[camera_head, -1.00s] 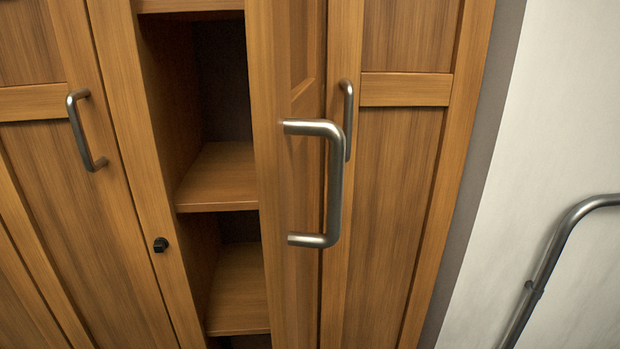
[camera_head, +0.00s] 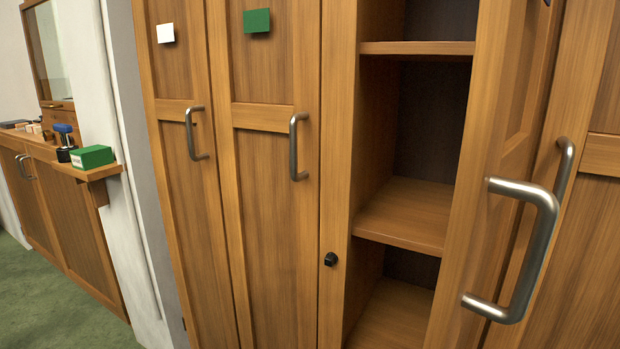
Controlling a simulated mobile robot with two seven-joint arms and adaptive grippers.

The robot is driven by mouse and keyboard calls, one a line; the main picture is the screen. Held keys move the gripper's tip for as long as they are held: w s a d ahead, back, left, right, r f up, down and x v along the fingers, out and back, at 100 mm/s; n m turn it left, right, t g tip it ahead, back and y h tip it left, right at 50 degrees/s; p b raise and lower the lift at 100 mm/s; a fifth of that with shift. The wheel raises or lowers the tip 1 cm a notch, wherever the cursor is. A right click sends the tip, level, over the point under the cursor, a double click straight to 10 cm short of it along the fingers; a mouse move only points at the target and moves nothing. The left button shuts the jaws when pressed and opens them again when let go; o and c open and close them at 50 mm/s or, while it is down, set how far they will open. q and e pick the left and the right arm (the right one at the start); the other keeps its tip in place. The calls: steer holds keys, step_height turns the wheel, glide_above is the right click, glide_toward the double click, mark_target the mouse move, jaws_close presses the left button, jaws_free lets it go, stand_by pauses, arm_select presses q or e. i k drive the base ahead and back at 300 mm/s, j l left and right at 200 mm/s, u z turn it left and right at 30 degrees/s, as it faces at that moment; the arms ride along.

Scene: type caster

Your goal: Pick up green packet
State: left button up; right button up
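A green packet (camera_head: 92,156), box-shaped with a pale label on its front side, sits at the near right end of a wooden counter (camera_head: 105,172) at the left of the view. A flat green card (camera_head: 257,20) is fixed to the upper part of a closed cabinet door; it is a separate thing. Neither of my grippers shows in the view.
A blue-topped dark object (camera_head: 65,140) stands beside the packet, with several small items farther back. A mirror (camera_head: 50,50) hangs above. An open cabinet door (camera_head: 495,180) with a metal handle juts out at right. Green carpet (camera_head: 60,310) is clear at lower left.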

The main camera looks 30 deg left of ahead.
mark_target(96, 156)
steer(key=k, duration=0.5)
steer(key=k+u, duration=0.15)
steer(key=u, duration=1.2)
steer(key=i+l+u, duration=0.15)
steer(key=i+u, duration=0.2)
steer(key=i+l+u, duration=0.3)
steer(key=i, duration=0.25)
steer(key=i+j, duration=0.2)
steer(key=i, duration=0.15)
steer(key=i+j+u, duration=0.1)
steer(key=i, duration=0.25)
steer(key=i+j, duration=0.25)
steer(key=i, duration=0.15)
